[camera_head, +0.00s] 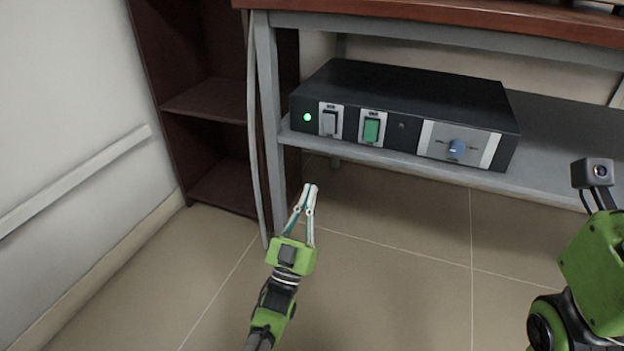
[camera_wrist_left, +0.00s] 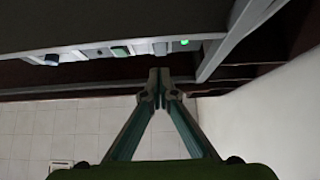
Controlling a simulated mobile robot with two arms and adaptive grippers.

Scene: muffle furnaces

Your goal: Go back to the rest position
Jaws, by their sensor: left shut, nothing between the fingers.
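My left gripper (camera_head: 309,188) is shut and empty, its fingers pointing up in the head view, in front of the bench leg and below the black control box (camera_head: 400,108). Its closed fingertips also show in the left wrist view (camera_wrist_left: 159,73), apart from the box. The box sits on the lower shelf of the bench, with a lit green light (camera_head: 308,117), a grey switch, a green switch (camera_head: 371,131) and a blue knob (camera_head: 457,147). My right arm shows at the right edge of the head view; its fingers are not in view.
A grey metal bench with a lower shelf (camera_head: 565,135) and brown top (camera_head: 450,14) stands ahead. A dark brown bookcase (camera_head: 210,100) stands behind its left leg (camera_head: 268,120). A white wall (camera_head: 65,110) is at the left. The tiled floor (camera_head: 400,290) between my arms is clear.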

